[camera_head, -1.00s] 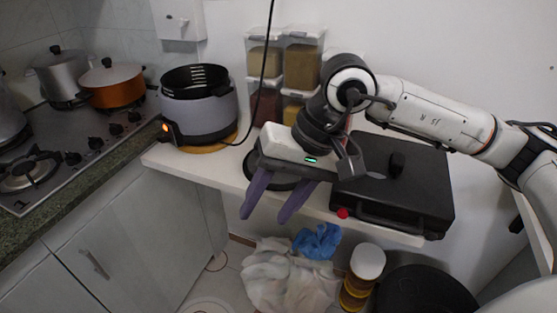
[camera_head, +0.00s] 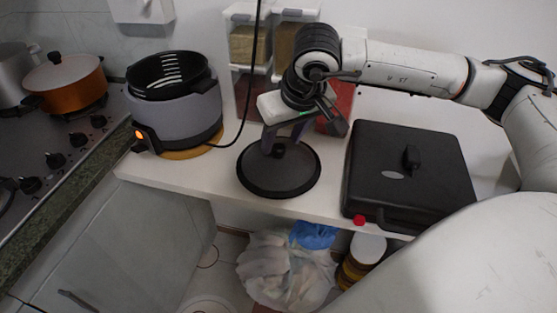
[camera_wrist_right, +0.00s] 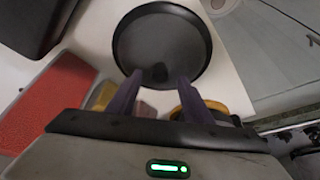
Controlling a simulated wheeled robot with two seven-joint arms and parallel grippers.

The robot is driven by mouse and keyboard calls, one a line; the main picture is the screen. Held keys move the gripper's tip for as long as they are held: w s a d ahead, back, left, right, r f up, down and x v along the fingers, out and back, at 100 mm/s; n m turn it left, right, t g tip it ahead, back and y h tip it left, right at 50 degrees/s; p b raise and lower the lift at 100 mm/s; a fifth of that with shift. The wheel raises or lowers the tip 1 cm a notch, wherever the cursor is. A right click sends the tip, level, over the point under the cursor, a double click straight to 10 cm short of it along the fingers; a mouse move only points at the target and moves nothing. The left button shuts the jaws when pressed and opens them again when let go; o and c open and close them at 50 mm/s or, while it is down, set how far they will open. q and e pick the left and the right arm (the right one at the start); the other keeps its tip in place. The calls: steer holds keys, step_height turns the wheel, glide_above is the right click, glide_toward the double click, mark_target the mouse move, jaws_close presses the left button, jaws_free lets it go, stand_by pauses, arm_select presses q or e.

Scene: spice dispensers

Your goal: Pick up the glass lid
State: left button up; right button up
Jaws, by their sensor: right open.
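My left gripper is not in view.
The black grill (camera_head: 430,165) is at the right. Spice dispensers (camera_head: 240,45) stand behind my right gripper. A red dispenser (camera_wrist_right: 45,103) shows in the wrist view.

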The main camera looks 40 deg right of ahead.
mark_target(279, 158)
steer(key=shift+x, duration=1.3)
jaws_close()
steer(key=shift+r, duration=0.1)
